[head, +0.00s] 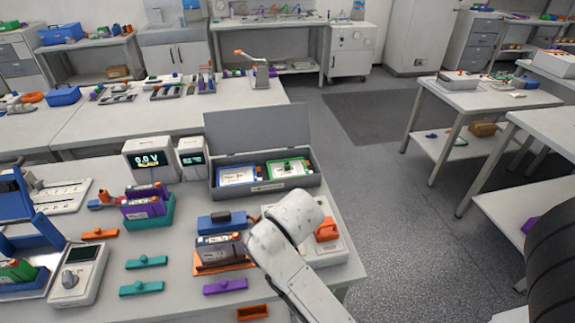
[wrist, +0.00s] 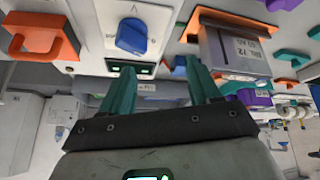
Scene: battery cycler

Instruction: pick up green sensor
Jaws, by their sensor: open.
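Two small teal-green bars with raised middles, (head: 146,262) and (head: 140,288), lie apart on the bench in the head view. A green-framed unit (head: 288,168) sits in the open grey case (head: 265,184). I cannot tell which of these is the green sensor. My gripper (wrist: 160,68) shows in the wrist view with two teal fingers spread apart and nothing held between them. It faces a white panel with a blue knob (wrist: 132,37) and a small dark display. Teal bars also show to the right of the fingers (wrist: 290,57). In the head view my arm hides the gripper.
A grey battery on an orange tray (head: 222,254) stands left of my arm. A white panel with an orange handle (head: 326,230) is to its right. Purple (head: 225,286) and orange (head: 100,233) bars lie nearby. A voltage display (head: 152,160) stands behind.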

